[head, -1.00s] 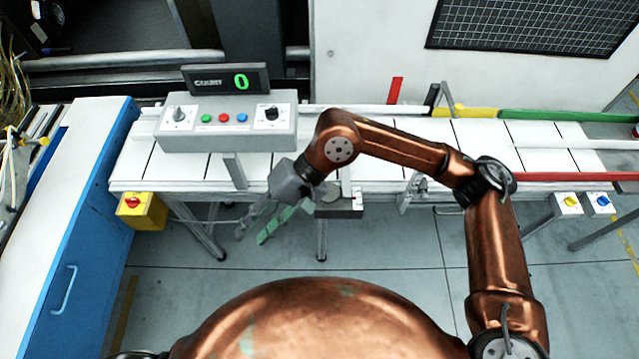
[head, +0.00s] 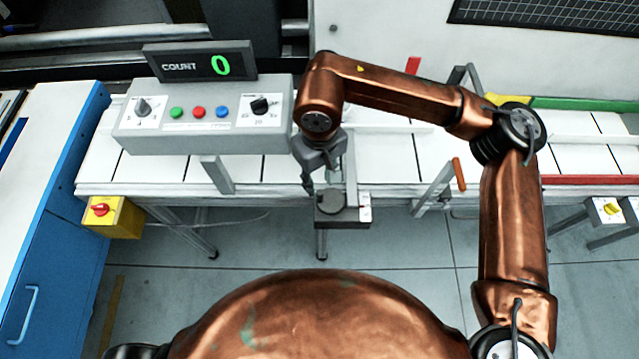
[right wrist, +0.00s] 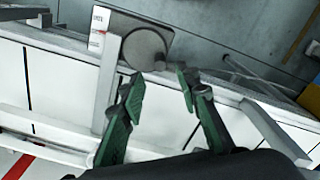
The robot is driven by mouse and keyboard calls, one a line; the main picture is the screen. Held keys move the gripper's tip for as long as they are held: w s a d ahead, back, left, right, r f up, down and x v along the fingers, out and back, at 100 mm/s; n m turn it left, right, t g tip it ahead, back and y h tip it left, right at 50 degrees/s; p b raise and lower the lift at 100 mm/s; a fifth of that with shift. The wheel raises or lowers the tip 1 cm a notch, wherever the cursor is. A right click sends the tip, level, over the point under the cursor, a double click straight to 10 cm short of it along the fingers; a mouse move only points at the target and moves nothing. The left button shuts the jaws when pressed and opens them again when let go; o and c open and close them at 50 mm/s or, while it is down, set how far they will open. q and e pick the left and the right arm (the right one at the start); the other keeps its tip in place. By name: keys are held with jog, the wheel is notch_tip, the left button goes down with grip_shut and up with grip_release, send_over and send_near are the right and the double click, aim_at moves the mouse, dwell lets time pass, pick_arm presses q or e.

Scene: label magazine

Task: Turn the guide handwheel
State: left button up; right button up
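The guide handwheel (head: 343,204) is a dark grey disc lying flat on a grey block at the conveyor's front edge. In the right wrist view the disc (right wrist: 147,50) shows with a small knob at its rim. My right gripper (head: 322,186) points down just behind and above the disc in the head view. In the right wrist view its green-padded fingers (right wrist: 160,84) are apart with nothing between them. The tips appear close to the disc's near rim; whether they touch cannot be told. My left gripper is out of view.
A control box (head: 205,115) with knobs and coloured buttons stands left of my gripper, under a counter display (head: 200,66) reading 0. An orange-handled lever (head: 459,174) stands to the right. A yellow switch box (head: 113,216) hangs at left. Floor before the conveyor is clear.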

aim_at(321, 192)
notch_tip(321, 192, down, 6)
jog(key=shift+s+d+r+b, duration=0.1)
jog(key=shift+s+b, duration=0.05)
jog(key=shift+b, duration=0.2)
jog(key=shift+f, duration=0.55)
jog(key=c, duration=0.6)
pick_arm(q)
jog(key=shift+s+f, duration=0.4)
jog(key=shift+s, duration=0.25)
pick_arm(e)
grip_shut()
